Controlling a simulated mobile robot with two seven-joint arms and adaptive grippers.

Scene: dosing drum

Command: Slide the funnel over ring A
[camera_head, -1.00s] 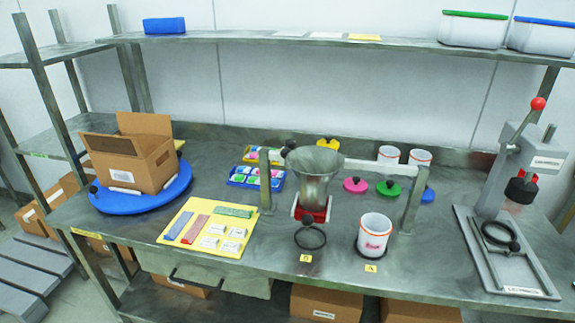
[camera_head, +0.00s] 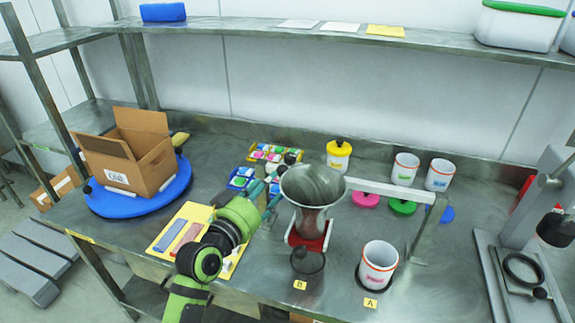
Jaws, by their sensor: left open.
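The grey metal funnel (camera_head: 313,190) stands upright at the rail in the middle of the table, above a red and white base (camera_head: 308,240). Ring A is a dark ring (camera_head: 361,283) at the yellow A label (camera_head: 370,303); a white cup with an orange rim (camera_head: 378,265) stands at it and hides most of it. My left gripper (camera_head: 271,192) is open, just left of the funnel, with its teal fingers pointing towards it. I cannot tell whether they touch it. My right gripper is not in view.
The rail (camera_head: 390,189) runs right of the funnel. A cardboard box (camera_head: 130,160) sits on a blue turntable (camera_head: 120,205) at left.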

